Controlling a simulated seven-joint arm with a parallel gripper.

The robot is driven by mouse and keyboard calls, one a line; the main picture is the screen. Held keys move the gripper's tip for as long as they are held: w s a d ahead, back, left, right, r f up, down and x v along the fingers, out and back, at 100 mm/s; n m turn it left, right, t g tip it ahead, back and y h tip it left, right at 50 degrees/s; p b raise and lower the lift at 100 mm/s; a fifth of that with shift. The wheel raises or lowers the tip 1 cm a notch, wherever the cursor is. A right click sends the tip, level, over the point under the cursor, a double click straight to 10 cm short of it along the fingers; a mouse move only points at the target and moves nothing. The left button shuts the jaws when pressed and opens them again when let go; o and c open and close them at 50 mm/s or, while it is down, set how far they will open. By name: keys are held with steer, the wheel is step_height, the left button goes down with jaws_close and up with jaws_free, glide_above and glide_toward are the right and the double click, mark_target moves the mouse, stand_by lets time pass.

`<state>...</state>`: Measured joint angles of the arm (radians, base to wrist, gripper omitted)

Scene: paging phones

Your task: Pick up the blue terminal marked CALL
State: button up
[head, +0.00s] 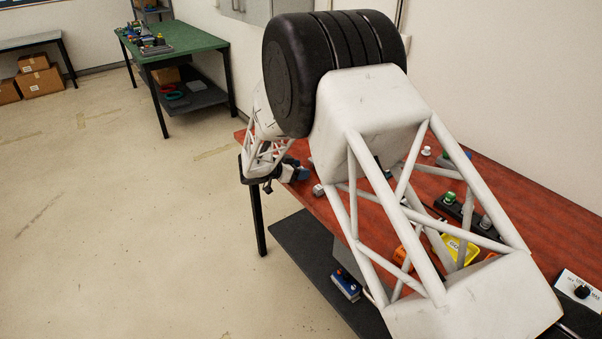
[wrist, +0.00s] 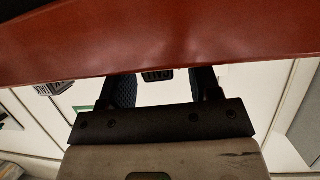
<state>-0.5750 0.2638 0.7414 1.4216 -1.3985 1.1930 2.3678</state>
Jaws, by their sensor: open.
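In the wrist view my gripper (wrist: 163,84) has two dark fingers spread apart, their ends cut off by the red tabletop edge. A small dark label reading CALL (wrist: 157,76), upside down, shows between the fingers. Most of its thing is hidden behind the red edge, and contact cannot be told. In the head view my gripper (head: 288,170) is small, at the table's left end. A blue device with a red button (head: 345,287) sits low, by the dark lower shelf.
A green table (head: 185,38) stands behind; the floor at left is clear.

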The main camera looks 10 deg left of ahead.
stand_by(0.3)
steer(key=c, duration=1)
steer(key=shift+r, duration=0.15)
step_height(320, 180, up, 28)
stand_by(0.8)
